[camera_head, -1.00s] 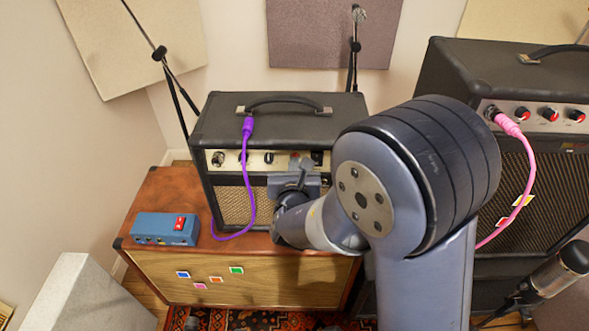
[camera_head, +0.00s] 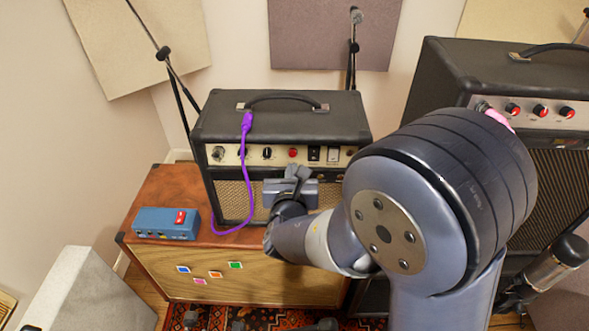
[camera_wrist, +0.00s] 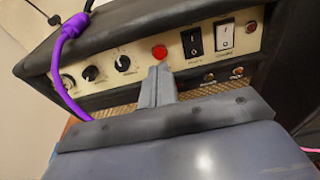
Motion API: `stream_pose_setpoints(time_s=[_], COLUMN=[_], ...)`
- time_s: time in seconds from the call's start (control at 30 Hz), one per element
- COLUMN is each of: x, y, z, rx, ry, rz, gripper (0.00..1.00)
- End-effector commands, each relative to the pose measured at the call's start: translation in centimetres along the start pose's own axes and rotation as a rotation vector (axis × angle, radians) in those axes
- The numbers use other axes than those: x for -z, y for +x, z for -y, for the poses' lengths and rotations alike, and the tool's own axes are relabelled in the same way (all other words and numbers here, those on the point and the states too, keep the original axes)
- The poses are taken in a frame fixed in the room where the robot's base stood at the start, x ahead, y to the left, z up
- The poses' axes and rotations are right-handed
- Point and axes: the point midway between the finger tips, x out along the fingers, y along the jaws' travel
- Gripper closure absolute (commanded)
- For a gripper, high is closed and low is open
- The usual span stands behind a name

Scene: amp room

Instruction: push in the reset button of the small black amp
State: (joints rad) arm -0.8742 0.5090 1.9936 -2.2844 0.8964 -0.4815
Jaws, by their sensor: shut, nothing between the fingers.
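The small black amp (camera_head: 280,118) stands on the wooden cabinet. Its cream control panel (camera_head: 225,153) has dark knobs, a red round piece (camera_head: 292,153), a black switch (camera_head: 313,154), a white switch (camera_head: 332,154) and a small round brownish piece (camera_head: 350,152) at the right end. The wrist view shows the red piece (camera_wrist: 159,52), the brownish piece (camera_wrist: 251,25) and two small round fittings (camera_wrist: 223,74) lower down. I cannot read which is the reset button. My gripper (camera_head: 298,172) is shut and empty, in front of the amp just below the panel. Its fingertips (camera_wrist: 158,72) appear just under the red piece; contact is not clear.
A blue box with a red switch (camera_head: 166,223) sits on the wooden cabinet (camera_head: 160,185) at left. A larger black amp (camera_head: 455,80) stands at right, and a microphone (camera_head: 565,255) at lower right.

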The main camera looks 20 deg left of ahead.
Motion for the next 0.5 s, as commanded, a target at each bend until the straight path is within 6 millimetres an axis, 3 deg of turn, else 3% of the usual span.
stream_pose_setpoints(time_s=[0.3, 0.5], x=[0.1, 0.1], y=[-5.4, -7.8], z=[-0.1, -0.1], rx=[-0.006, -0.004], ry=[0.001, 0.000], rz=[-0.001, -0.002], gripper=[1.00, 1.00])
